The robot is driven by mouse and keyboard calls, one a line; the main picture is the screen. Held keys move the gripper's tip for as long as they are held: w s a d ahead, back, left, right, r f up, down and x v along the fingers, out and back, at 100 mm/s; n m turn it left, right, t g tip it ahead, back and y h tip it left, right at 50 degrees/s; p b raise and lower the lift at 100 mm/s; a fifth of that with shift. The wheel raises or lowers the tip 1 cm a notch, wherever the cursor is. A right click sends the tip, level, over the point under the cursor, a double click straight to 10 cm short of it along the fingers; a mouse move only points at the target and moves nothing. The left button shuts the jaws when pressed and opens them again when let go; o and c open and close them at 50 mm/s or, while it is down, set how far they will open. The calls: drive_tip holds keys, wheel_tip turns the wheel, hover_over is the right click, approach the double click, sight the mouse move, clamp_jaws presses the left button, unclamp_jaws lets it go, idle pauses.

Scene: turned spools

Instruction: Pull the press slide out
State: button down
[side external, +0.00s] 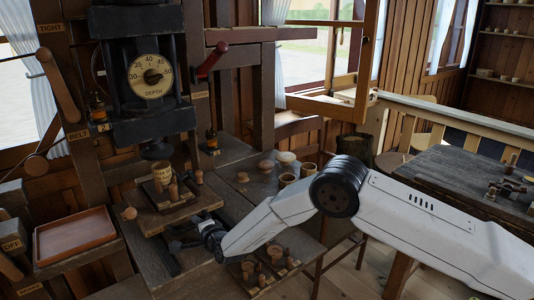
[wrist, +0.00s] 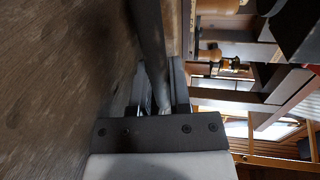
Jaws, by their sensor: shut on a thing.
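The press slide (side external: 150,222) is a flat wooden board below the press ram (side external: 157,149). It carries a darker block with a labelled cup (side external: 162,173) and several small turned wooden pieces. My gripper (side external: 188,242) is at the front edge of the slide, low and just under its top. It is shut on the slide's dark handle bar, mostly hidden by the jaws in the side view. In the wrist view my gripper (wrist: 160,88) has its fingers around a dark bar (wrist: 150,45), with a pale wooden edge beside it.
A depth dial (side external: 152,77) and a red-handled lever (side external: 212,60) are on the press. An empty wooden tray (side external: 75,238) stands at the left. Cups and knobs (side external: 266,165) stand on the bench at right. More small pieces (side external: 272,262) sit in front, below my arm.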

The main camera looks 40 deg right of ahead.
drive_tip(key=f+v, duration=0.2)
drive_tip(key=v, duration=0.8)
drive_tip(key=s+f+v, duration=0.1)
drive_tip(key=f+v, duration=0.1)
drive_tip(key=v, duration=0.7)
drive_tip(key=shift+s, duration=0.3)
drive_tip(key=c, duration=0.9)
unclamp_jaws()
drive_tip(key=shift+s, duration=0.1)
drive_tip(key=shift+v, duration=3.8)
drive_tip(key=shift+r, duration=0.1)
